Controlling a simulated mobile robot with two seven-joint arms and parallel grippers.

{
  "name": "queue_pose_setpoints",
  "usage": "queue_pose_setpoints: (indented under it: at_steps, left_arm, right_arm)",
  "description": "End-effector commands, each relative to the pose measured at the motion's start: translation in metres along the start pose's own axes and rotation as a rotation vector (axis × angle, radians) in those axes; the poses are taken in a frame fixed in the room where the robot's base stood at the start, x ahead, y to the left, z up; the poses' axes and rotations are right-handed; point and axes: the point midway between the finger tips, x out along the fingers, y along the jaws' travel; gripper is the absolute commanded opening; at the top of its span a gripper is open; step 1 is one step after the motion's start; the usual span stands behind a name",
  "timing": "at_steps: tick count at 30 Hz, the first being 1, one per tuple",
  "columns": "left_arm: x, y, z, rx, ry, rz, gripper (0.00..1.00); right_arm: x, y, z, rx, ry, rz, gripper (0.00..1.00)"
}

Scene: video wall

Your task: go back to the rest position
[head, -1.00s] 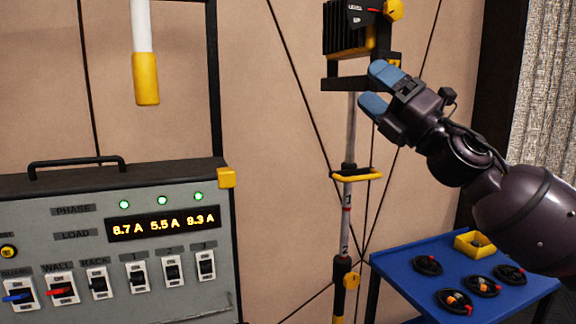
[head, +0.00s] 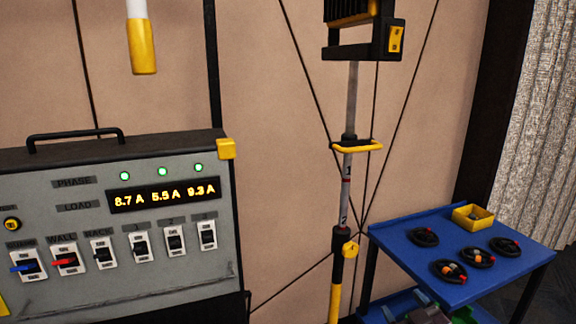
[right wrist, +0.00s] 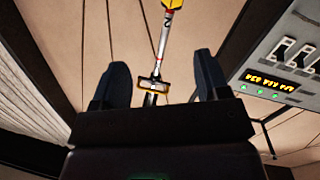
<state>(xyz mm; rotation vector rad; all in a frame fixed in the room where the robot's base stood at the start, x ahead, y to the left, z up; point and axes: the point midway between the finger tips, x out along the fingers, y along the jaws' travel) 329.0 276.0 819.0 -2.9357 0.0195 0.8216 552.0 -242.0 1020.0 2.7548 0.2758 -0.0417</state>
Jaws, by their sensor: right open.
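My right gripper (right wrist: 163,75) shows in the right wrist view as two dark blue fingers spread wide apart with nothing held between them. The pole stand, seen beyond the gap, is at a distance and not touched. I do not make out the right gripper in the head view now. My left gripper is in neither view.
A grey power panel (head: 60,300) with switches and a lit display (head: 163,194) stands at left. A pole stand (head: 346,200) with a yellow collar carries a black box. A blue cart (head: 400,240) at right holds coiled cables and a yellow bin (head: 473,217).

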Motion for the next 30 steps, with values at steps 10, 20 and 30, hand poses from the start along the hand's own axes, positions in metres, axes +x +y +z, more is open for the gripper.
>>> queue_pose_setpoints:
  at_steps: [10,20,30]
  left_arm:
    - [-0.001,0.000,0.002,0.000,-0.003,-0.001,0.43]
    - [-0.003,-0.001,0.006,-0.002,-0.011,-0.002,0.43]
    - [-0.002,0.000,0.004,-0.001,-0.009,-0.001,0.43]
  right_arm:
    - [-0.115,-0.049,0.131,0.236,-0.302,0.050,0.69]
    - [-0.205,-0.084,0.194,0.324,-0.499,0.079,0.69]
    - [-0.215,-0.086,0.199,0.325,-0.519,0.079,0.69]
